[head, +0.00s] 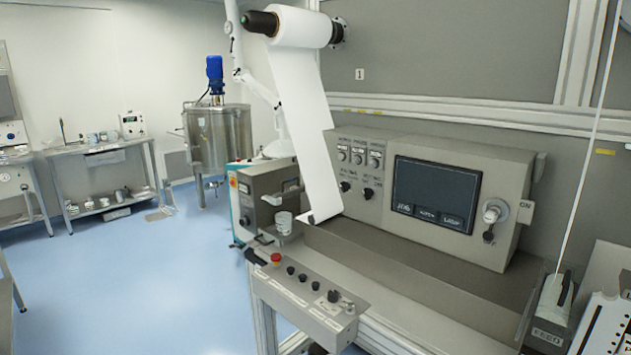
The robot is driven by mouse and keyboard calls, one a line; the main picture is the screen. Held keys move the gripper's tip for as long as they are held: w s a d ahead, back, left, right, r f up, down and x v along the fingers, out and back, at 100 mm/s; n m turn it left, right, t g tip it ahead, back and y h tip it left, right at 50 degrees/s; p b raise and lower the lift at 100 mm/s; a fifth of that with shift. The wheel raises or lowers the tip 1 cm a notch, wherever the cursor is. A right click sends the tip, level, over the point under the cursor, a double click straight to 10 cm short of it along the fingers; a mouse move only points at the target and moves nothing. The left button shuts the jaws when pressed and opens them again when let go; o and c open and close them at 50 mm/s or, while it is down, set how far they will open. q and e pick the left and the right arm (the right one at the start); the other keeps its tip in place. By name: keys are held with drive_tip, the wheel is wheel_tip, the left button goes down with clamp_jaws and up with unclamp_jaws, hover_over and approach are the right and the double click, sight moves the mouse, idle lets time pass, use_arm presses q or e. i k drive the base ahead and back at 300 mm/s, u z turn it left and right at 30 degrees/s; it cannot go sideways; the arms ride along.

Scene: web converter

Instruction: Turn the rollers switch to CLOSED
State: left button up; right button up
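The converter's grey control console (425,150) stands at centre right with a dark screen (435,194). Two black rotary knobs with small labels, a left one (345,187) and a right one (368,193), sit left of the screen. Another small black knob (488,236) is below a round white fitting at the console's right, near a tag reading ON. A black knob (333,296) is on the front control box (305,300). The labels are too small to tell which knob is the rollers switch or its setting. Neither gripper is in view.
A white web (305,110) hangs from the upper roll (303,27) left of the console. A red button (276,258) is on the front box. A box marked FEED (550,315) stands at lower right. Blue floor (140,290) is open at left.

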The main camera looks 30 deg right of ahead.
sight(345, 187)
drive_tip(key=z, duration=0.4)
drive_tip(key=i, duration=0.8)
drive_tip(key=z, duration=0.8)
